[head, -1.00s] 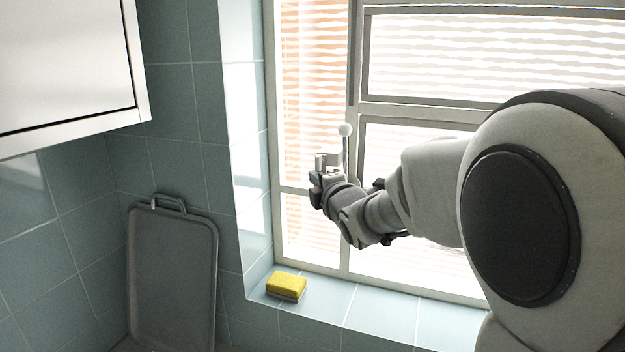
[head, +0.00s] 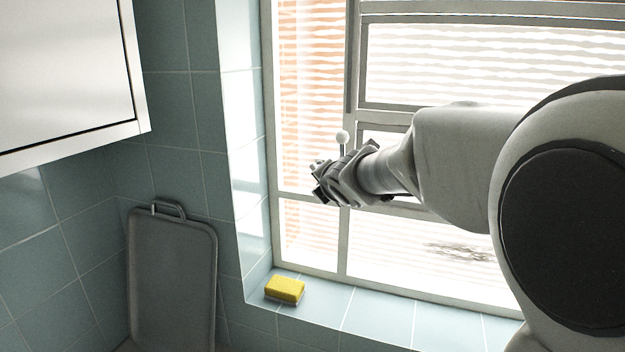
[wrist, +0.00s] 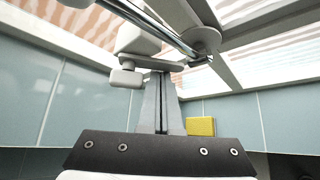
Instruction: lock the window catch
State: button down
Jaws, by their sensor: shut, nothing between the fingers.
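The window catch has a white ball knob (head: 343,136) on a thin upright lever, at the window's middle post. My gripper (head: 319,192) is just below and left of the knob in the head view and hides the lower part of the catch. In the wrist view, the catch's metal lever (wrist: 155,27) runs from the top left down to a round pivot (wrist: 203,40). Pale blocks (wrist: 140,42) show beside it. My gripper's fingers (wrist: 160,80) are shut with nothing between them, close under these parts. I cannot tell whether they touch.
A yellow sponge (head: 285,289) lies on the tiled sill (head: 380,315) below; it also shows in the wrist view (wrist: 201,126). A grey tray (head: 172,280) leans on the tiled wall at the left. A white cabinet (head: 60,70) hangs at the upper left.

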jog(key=n+h+p, duration=0.1)
jog(key=p, duration=0.1)
jog(key=d+r+n+g+h+p, duration=0.1)
jog(key=n+g+h+p, duration=0.1)
jog(key=p, duration=0.1)
jog(key=shift+s+d+r+p, duration=0.2)
jog(key=shift+s+r+p, duration=0.1)
jog(key=shift+r+p, duration=0.1)
